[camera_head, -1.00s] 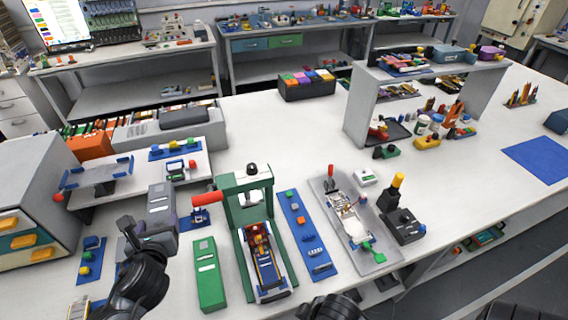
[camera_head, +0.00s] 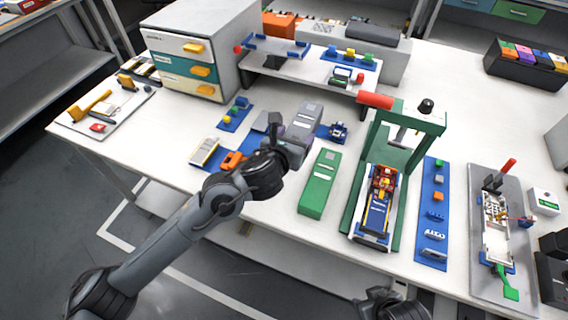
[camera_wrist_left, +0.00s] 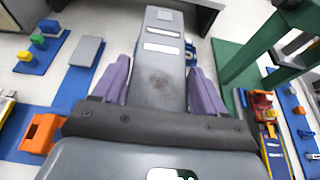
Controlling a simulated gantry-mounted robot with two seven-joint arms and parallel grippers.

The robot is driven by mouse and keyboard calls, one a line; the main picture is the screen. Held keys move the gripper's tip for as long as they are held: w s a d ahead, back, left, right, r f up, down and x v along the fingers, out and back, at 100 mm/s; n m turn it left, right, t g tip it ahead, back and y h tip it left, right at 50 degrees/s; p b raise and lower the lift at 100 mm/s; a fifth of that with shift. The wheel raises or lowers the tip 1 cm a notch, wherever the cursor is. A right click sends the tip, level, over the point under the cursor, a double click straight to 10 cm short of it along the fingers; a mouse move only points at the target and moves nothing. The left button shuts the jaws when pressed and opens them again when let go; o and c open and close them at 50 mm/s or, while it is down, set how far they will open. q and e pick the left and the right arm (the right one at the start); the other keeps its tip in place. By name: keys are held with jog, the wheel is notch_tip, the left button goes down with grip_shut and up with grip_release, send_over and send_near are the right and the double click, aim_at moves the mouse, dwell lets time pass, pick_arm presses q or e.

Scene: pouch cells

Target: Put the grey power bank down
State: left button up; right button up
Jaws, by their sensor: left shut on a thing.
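The grey power bank (camera_head: 301,117) is a long grey box with white labels. It stands out between the green box (camera_head: 319,184) and a small grey slab (camera_head: 266,122). My left gripper (camera_head: 290,150) is shut on it at its near end. In the left wrist view the power bank (camera_wrist_left: 160,75) runs away from me between the two purple finger pads (camera_wrist_left: 160,90). I cannot tell whether its underside touches the table. A dark part of my right arm (camera_head: 385,305) shows at the bottom edge; its fingers are not clear.
The green press (camera_head: 408,115) with a red handle stands right of the green box. A raised shelf (camera_head: 300,75) is behind. An orange part (camera_head: 233,160) and a blue mat with small blocks (camera_head: 234,116) lie to the left. Bare table lies left, before the drawer cabinet (camera_head: 190,50).

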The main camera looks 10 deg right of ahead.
pick_arm(q)
jog(key=s+a+f, duration=0.1)
jog(key=a, duration=0.1)
jog(key=s+a+f, duration=0.2)
jog(key=s+a+f+b, duration=0.1)
jog(key=a, duration=0.2)
jog(key=shift+s+f, duration=0.2)
jog(key=shift+f, duration=0.2)
jog(key=shift+f+b, duration=1)
jog(key=shift+f, duration=1.05)
jog(key=o, duration=1.3)
jog(key=shift+o, duration=0.2)
